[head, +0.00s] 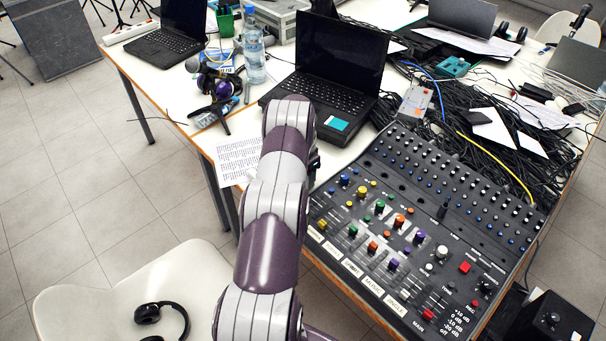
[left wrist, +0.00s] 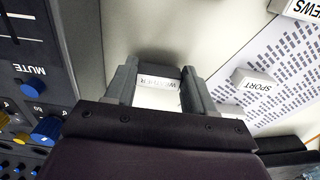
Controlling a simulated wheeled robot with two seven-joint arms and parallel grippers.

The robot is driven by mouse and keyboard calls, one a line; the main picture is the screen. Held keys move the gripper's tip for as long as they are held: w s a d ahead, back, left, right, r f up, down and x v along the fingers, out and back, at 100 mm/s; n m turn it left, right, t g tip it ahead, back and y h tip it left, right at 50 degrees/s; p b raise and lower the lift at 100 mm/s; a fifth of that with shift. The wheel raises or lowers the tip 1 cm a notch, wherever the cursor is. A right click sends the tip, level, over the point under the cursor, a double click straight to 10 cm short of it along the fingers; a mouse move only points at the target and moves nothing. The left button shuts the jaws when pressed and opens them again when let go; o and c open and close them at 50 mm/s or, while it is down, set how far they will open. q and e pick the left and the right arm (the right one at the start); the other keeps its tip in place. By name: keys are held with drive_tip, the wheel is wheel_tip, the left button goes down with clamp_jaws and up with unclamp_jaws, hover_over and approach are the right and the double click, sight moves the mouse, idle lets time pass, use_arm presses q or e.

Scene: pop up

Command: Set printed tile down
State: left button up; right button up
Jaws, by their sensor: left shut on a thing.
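In the left wrist view my left gripper (left wrist: 160,88) is shut on a white printed tile (left wrist: 157,98). The tile's dark print is upside down and partly unreadable, starting with a W and ending in ER. The held tile is over a pale, plain tabletop strip, between the mixing desk and a printed sheet; I cannot tell whether it touches the surface. In the head view my arm hides the held tile and most of the gripper. My right gripper is not in view.
The mixing desk (head: 420,220) stands right of my arm, its side also showing in the left wrist view (left wrist: 35,75). A laptop (head: 335,75) is behind the arm. The printed sheet (head: 238,158) lies left.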

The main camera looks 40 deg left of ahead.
use_arm(q)
drive_tip(key=shift+f, duration=0.25)
drive_tip(key=shift+f+b, duration=0.2)
drive_tip(key=shift+b, duration=0.15)
drive_tip(key=o, duration=1)
drive_tip(key=shift+r, duration=0.1)
